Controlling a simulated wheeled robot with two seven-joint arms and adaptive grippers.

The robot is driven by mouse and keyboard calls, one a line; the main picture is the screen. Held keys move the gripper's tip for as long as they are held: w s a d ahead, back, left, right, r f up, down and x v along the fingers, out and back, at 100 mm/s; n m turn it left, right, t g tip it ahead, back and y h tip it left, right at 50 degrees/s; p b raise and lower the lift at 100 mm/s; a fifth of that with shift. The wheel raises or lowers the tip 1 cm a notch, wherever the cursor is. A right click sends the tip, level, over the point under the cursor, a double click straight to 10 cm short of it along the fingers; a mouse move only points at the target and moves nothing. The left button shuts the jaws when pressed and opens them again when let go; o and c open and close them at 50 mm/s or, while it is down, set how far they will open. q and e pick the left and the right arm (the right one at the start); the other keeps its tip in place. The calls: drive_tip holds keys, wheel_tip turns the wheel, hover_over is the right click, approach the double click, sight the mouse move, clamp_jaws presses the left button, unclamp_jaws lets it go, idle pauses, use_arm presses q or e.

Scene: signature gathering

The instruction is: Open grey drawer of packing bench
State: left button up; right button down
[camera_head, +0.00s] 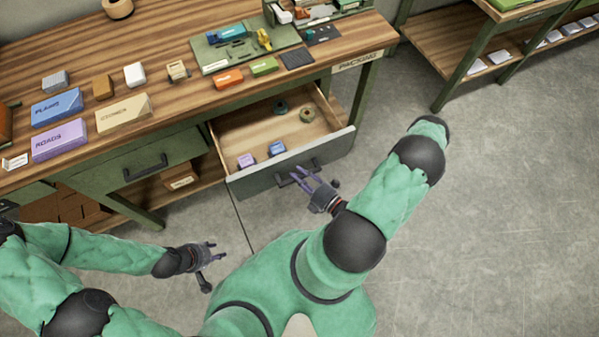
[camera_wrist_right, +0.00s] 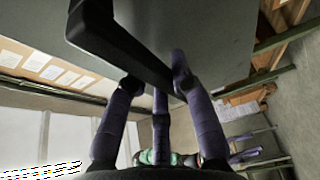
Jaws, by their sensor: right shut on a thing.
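The grey drawer (camera_head: 245,182) of the packing bench (camera_head: 170,45) is pulled well out, and its wooden inside shows in the head view. Its dark handle (camera_head: 287,180) is on the front panel. My right gripper (camera_head: 303,177) is at this handle. In the right wrist view, the purple fingers of my right gripper (camera_wrist_right: 155,90) are closed around the black handle (camera_wrist_right: 125,45), with the grey drawer front (camera_wrist_right: 215,40) behind it. My left gripper (camera_head: 212,250) hangs empty over the floor, left of the drawer, with its fingers apart.
The drawer holds a purple box (camera_head: 246,160), a blue box (camera_head: 277,148) and dark round items (camera_head: 281,107). A green closed drawer (camera_head: 140,165) is to the left. Boxes such as a purple one (camera_head: 59,139) stand on the bench. Grey floor (camera_head: 480,200) is clear at right.

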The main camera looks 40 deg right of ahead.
drive_tip(key=c, duration=1)
unclamp_jaws()
drive_tip(key=shift+c, duration=0.2)
drive_tip(key=s+d, duration=0.2)
drive_tip(key=s, duration=1)
drive_tip(key=shift+w+a, duration=0.1)
drive_tip(key=shift+w, duration=0.05)
